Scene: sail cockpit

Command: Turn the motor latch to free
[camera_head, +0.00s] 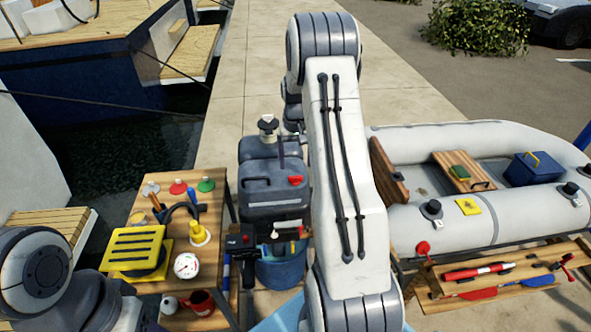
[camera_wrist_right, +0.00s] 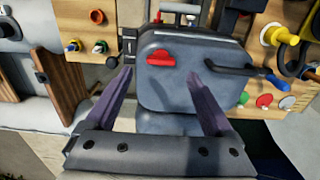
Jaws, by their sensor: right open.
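The outboard motor (camera_head: 272,187) has a dark grey cowl and stands at the centre of the head view, left of my right arm. A red lever (camera_head: 295,180) sits on its cowl and looks like the latch. In the right wrist view the red lever (camera_wrist_right: 160,57) lies crosswise on the cowl (camera_wrist_right: 200,85). My right gripper (camera_wrist_right: 160,80) is open and empty, its two purple fingers spread with the lever beyond and between them. I see no contact. In the head view my right arm hides most of this gripper. My left gripper is not in view; only left arm links show.
A wooden table (camera_head: 215,215) at left holds a yellow slatted item (camera_head: 135,248), a gauge (camera_head: 187,265), a red mug (camera_head: 202,302) and coloured knobs. A blue bucket (camera_head: 280,272) stands below the motor. A grey inflatable boat (camera_head: 455,140) and a tool-laden bench (camera_head: 440,292) are right.

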